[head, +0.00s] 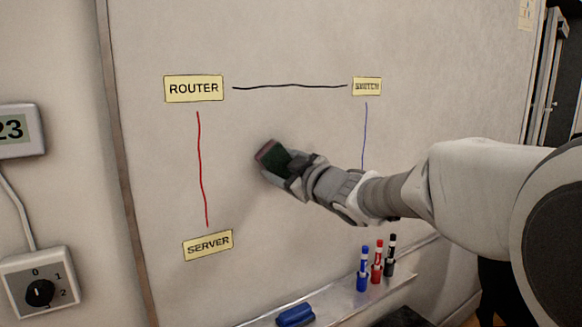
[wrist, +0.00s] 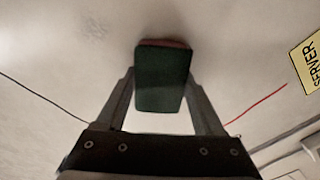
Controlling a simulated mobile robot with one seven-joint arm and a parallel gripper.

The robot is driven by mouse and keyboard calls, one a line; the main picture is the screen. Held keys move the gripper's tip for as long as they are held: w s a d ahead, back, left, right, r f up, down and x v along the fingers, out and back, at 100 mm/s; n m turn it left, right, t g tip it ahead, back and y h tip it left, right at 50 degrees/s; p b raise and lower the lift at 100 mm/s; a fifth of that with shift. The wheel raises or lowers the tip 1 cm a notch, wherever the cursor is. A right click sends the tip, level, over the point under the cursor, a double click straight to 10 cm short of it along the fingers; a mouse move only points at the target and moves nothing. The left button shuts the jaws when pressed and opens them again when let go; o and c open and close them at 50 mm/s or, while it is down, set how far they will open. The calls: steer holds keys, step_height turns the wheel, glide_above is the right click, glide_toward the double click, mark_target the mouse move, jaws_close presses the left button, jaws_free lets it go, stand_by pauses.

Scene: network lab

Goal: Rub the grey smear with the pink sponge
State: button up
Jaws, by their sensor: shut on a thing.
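The pink sponge (head: 264,150) has a dark green face and a thin pink edge. In the wrist view it (wrist: 162,80) stands out between the fingers, its green face toward the camera and its pink edge at the far end. My gripper (head: 282,165) is shut on it in front of the whiteboard. I cannot tell whether the sponge touches the board. The grey smear (wrist: 93,25) is a faint patch on the board, up and left of the sponge in the wrist view, apart from it in the picture. I cannot make it out in the head view.
The whiteboard (head: 290,50) bears ROUTER (head: 194,88), SWITCH (head: 367,86) and SERVER (head: 208,245) labels with drawn lines. Below, a tray (head: 335,298) holds a blue eraser (head: 296,315) and blue, red and black markers (head: 377,265). A dial box (head: 40,288) is at left.

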steer(key=w+d+p, duration=0.5)
steer(key=w+d, duration=0.1)
steer(key=d, duration=0.3)
steer(key=shift+w+d+p, duration=0.35)
steer(key=shift+w+p, duration=0.05)
stand_by(0.6)
steer(key=shift+s, duration=0.1)
steer(key=shift+s+a+b, duration=0.9)
steer(key=shift+s+a, duration=0.2)
steer(key=shift+a, duration=0.5)
steer(key=shift+s+a+b, duration=0.95)
steer(key=shift+s+a, duration=0.15)
steer(key=shift+a, duration=0.45)
steer(key=shift+s+a+b, duration=0.9)
steer(key=shift+s+a, duration=0.2)
steer(key=shift+a, duration=0.5)
steer(key=shift+d, duration=0.1)
